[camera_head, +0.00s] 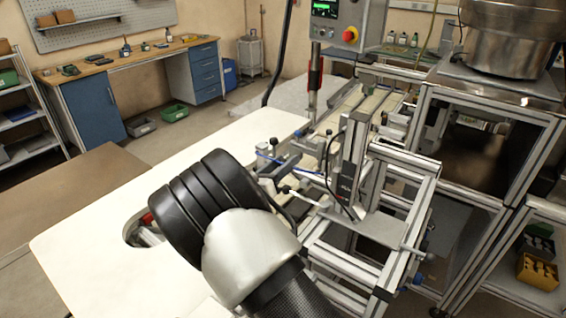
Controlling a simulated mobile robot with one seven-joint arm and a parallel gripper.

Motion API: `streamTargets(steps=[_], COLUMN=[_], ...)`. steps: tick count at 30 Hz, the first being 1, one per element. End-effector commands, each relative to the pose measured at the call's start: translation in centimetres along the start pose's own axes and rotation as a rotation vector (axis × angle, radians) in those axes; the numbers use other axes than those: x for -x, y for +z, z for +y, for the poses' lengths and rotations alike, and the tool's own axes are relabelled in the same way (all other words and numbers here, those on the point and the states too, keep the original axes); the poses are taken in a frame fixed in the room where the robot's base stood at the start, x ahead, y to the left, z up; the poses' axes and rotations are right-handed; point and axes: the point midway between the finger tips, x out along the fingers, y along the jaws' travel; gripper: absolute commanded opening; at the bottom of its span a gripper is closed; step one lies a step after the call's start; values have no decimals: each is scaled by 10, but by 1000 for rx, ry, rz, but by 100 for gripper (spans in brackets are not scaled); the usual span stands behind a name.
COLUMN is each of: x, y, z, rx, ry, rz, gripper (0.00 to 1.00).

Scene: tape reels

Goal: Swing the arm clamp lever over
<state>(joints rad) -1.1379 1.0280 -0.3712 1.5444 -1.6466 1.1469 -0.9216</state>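A frame-built machine with aluminium profiles (400,240) stands right of centre, behind and to the right of my arm. I cannot tell whether this is the arm clamp lever. My arm's black ribbed joint and silver link fill the lower middle and cover part of the machine's near side. My gripper's fingers do not show. A small red part shows in the white table's cutout at the left of my arm; what it belongs to is unclear.
A white tabletop (85,255) spreads left of the machine, mostly bare. A control box with a red stop button (350,35) stands above the machine. A metal bowl (505,40) sits at upper right. A workbench (130,62) stands at the back left.

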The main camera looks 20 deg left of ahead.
Motion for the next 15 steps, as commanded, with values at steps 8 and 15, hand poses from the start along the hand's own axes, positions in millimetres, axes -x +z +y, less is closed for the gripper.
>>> streamTargets(steps=[8,15], x=[1,0], y=[0,1], z=[2,2], rx=[2,2], ry=[7,6], rz=[1,-1], gripper=[42,42])
